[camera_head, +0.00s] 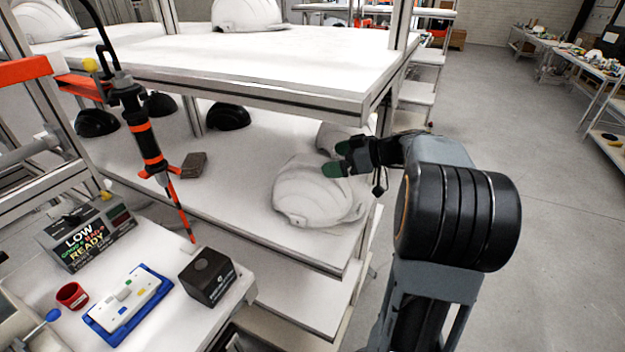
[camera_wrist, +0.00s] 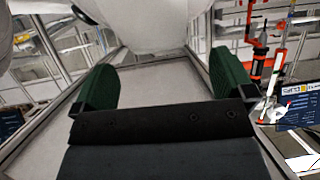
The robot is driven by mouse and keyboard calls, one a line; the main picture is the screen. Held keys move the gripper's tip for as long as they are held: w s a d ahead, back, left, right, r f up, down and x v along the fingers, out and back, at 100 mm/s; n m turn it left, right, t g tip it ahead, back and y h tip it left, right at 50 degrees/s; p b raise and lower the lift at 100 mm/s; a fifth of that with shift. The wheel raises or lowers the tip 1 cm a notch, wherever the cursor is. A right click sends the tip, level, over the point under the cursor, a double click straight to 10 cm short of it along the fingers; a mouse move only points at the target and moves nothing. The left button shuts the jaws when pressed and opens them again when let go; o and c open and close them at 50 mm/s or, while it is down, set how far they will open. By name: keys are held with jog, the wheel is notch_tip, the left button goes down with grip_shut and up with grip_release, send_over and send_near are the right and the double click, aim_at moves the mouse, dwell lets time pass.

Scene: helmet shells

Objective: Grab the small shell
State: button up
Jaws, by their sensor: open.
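White shells sit at the right end of the middle shelf: a front one (camera_head: 312,192) and a smaller-looking one behind (camera_head: 338,136), partly hidden. I cannot tell which is meant by the small shell. My gripper (camera_head: 337,159) is open and empty between the two white shells, at the shelf's right edge. In the wrist view, my green finger pads (camera_wrist: 158,82) are apart, with a white shell (camera_wrist: 150,20) beyond them at the top.
An upper shelf (camera_head: 270,72) hangs above, bearing more white shells (camera_head: 247,14). A brown block (camera_head: 194,165) lies mid-shelf. An orange-black tool (camera_head: 146,140) hangs over the front bench, which holds a black box (camera_head: 208,276) and blue tray (camera_head: 128,305). Floor at right is clear.

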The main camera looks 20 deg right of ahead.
aim_at(322, 161)
jog(key=p+x, duration=0.1)
jog(key=x, duration=0.3)
jog(key=shift+w+a+f+p, duration=0.2)
jog(key=shift+w+a+p, duration=0.1)
jog(key=shift+p, duration=0.1)
jog(key=shift+s, duration=0.1)
